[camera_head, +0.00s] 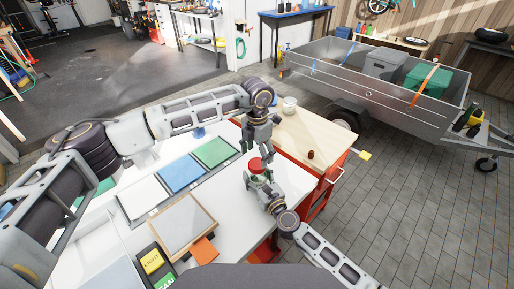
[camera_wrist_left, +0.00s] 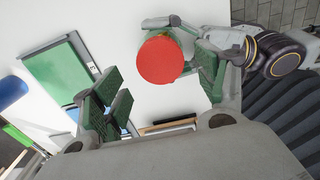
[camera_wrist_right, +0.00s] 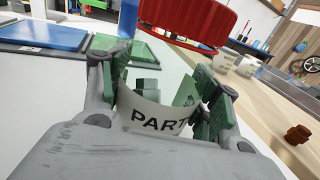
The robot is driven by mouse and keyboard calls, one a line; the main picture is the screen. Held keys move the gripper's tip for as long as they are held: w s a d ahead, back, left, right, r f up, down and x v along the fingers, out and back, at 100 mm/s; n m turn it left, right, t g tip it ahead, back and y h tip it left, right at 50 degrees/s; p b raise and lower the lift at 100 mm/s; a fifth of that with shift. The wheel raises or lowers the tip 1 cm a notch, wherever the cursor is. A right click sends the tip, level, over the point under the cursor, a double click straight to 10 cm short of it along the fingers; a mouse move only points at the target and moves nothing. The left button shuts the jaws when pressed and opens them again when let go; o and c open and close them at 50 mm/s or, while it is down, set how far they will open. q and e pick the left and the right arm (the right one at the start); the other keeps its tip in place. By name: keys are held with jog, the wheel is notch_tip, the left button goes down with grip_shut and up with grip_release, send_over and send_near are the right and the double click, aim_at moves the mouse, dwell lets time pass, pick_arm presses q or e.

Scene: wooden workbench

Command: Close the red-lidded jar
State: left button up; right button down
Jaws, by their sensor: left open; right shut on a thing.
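The jar (camera_wrist_right: 158,116) is a pale cylinder with a "PART" label in the right wrist view. My right gripper (camera_wrist_right: 160,95) is shut on its sides. The red lid (camera_head: 256,164) is at the top of the jar in the head view. In the right wrist view the ribbed lid (camera_wrist_right: 190,22) appears above the label and off to the right; I cannot tell whether it is seated. My left gripper (camera_head: 259,152) points down over the lid, open. In the left wrist view the lid (camera_wrist_left: 160,60) lies between its spread fingers, nearer the right finger, and hides the jar.
White, blue (camera_head: 181,174) and green (camera_head: 213,152) panels lie left of the grippers. A framed board (camera_head: 180,225) lies nearer me. A pale container (camera_head: 289,104) and a small brown object (camera_head: 310,154) stand on the wooden top, with bare wood between them.

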aim_at(257, 163)
pick_arm(q)
jog(key=shift+f, duration=2.1)
jog(key=c, duration=1.1)
jog(key=o, duration=1.2)
jog(key=shift+r, duration=0.15)
jog(key=shift+r, duration=5.9)
